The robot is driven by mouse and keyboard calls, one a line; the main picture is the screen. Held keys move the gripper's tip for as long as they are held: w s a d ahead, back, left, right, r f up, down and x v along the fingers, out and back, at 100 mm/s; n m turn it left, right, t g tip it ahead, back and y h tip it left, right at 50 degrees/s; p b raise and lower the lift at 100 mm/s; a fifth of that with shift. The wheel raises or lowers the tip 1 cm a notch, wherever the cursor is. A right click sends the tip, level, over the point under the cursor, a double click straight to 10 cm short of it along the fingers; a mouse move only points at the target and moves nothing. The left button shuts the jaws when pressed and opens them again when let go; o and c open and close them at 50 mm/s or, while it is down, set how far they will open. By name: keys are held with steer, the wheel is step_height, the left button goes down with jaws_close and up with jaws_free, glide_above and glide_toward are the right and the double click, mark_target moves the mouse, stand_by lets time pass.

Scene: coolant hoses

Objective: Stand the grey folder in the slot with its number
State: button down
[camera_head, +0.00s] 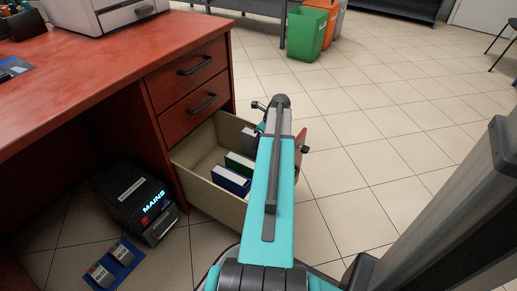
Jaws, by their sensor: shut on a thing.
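The lower drawer (205,197) of the red desk is pulled open. In it stand a blue folder (231,181) and a green folder (240,163), with a grey folder (249,140) farther back, partly covered by my arm. My teal arm reaches over the drawer and hides its right part. My gripper is hidden behind the arm, so its hold on any folder does not show. The slot numbers cannot be read from here.
The desk (90,75) has two closed drawers above the open one. A black box marked MAINS (136,201) and a blue pad with two grey blocks (115,264) are on the floor at left. Bins (308,33) stand at the back. The tiled floor at right is clear.

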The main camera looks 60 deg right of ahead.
steer(key=shift+f+b, duration=1.05)
steer(key=shift+f, duration=1.25)
steer(key=c, duration=1.2)
jaws_free()
steer(key=shift+f, duration=0.15)
steer(key=p+v, duration=0.5)
steer(key=v, duration=0.7)
steer(key=shift+p, duration=0.35)
